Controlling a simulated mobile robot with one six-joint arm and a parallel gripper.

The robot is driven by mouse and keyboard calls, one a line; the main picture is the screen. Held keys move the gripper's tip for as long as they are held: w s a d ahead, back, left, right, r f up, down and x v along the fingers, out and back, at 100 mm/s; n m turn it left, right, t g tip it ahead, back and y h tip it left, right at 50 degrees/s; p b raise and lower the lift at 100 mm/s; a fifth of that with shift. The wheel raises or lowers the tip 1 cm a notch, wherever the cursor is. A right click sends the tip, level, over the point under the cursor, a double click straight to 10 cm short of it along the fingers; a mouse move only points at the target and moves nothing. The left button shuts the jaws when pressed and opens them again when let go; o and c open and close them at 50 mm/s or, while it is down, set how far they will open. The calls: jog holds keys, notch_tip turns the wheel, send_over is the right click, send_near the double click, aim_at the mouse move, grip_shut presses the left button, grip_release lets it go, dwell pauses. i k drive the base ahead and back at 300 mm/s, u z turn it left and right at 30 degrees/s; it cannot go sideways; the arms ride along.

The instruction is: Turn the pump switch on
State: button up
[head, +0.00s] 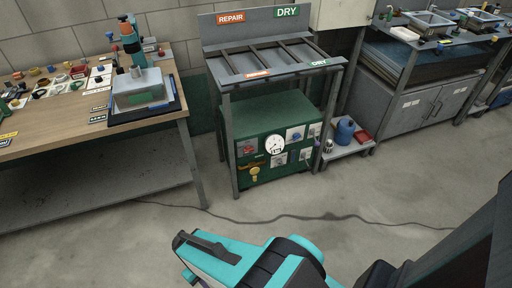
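A green pump cabinet (272,140) stands in the middle of the head view, under a grey rack. Its front panel carries a round white gauge (275,145), a yellow valve or tap (255,173) and several small plates with switches or knobs. These include an upper right plate (295,134), a lower right plate (305,154) and a lower middle plate (279,159). They are too small to tell which is the pump switch or how it is set. My teal and black gripper end (190,256) is low in the foreground, well apart from the cabinet. Its fingers cannot be made out clearly.
A wooden workbench (40,140) with a grey tub (138,90) and small parts stands left. A low cart (345,150) with a blue container (344,131) stands right of the cabinet. A cable (290,216) crosses the otherwise clear floor. Sink cabinets (420,107) stand far right.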

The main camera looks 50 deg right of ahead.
aim_at(248, 149)
jog(key=z, duration=4.45)
jog(key=i, duration=0.1)
jog(key=u, duration=3.05)
jog(key=i, duration=0.6)
jog(key=z, duration=0.15)
jog(key=k, duration=0.55)
jog(key=u, duration=0.15)
